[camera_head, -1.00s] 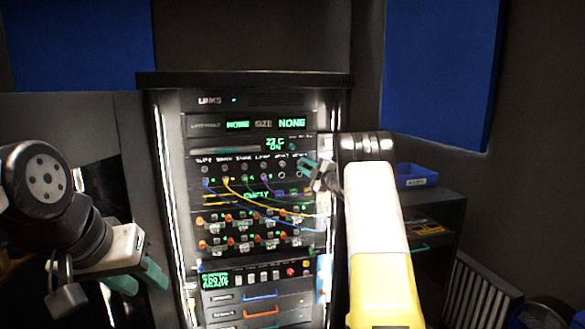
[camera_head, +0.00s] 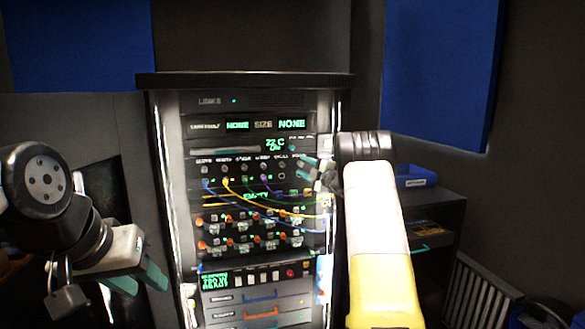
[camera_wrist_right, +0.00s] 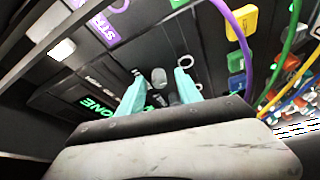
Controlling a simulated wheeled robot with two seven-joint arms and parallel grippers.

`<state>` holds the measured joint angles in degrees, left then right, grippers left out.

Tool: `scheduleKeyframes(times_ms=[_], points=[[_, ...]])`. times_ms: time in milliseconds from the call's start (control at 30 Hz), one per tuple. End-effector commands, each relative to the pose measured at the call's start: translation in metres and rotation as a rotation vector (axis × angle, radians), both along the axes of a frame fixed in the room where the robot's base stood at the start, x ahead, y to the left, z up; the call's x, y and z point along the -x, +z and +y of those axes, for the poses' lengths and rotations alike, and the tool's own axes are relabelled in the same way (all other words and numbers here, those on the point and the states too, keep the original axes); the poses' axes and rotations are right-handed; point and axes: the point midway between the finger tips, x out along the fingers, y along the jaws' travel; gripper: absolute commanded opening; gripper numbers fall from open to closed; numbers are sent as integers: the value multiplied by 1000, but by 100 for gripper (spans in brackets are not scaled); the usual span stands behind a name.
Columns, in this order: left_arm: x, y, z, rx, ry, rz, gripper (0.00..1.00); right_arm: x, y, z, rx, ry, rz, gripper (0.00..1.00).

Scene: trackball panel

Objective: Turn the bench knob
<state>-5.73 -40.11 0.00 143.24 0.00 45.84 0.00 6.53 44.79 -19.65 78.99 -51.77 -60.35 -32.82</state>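The rack panel has a row of small knobs under printed labels; the label text is blurred, and I take the bench knob to be the one at the row's left part (camera_head: 225,168), though I cannot be sure. My right gripper (camera_head: 314,170) is at the panel's right side, to the right of this row. In the right wrist view my right gripper (camera_wrist_right: 158,90) has its two teal fingers apart, with a small grey knob (camera_wrist_right: 158,76) showing between or beyond the tips; contact cannot be told. My left gripper (camera_head: 132,291) is open and empty, left of the rack.
Yellow, blue and purple cables (camera_head: 262,205) hang across the panel's middle. Below are rows of orange-tipped switches (camera_head: 230,243) and drawers with coloured handles (camera_head: 260,296). A shelf with a blue bin (camera_head: 415,178) stands right of the rack.

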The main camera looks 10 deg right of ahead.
Motion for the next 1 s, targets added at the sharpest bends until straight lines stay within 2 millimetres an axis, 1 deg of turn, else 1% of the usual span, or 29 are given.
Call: scheduleKeyframes(times_ms=[267,367,600,700,833,1000], points=[[0,0,0,0,0,0,36,3,1,-3,-1,-2,-1,41],[0,0,0,0,0,0,36,14,0,-8,-2,-2,-1,41],[0,0,0,0,0,0,36,51,-4,-24,-2,-3,-1,41],[0,0,0,0,0,0,36,63,-6,-29,-1,-2,0,41],[0,0,0,0,0,0,36,70,-7,-31,-1,-1,1,41],[0,0,0,0,0,0,36,71,-7,-32,0,0,0,41]])
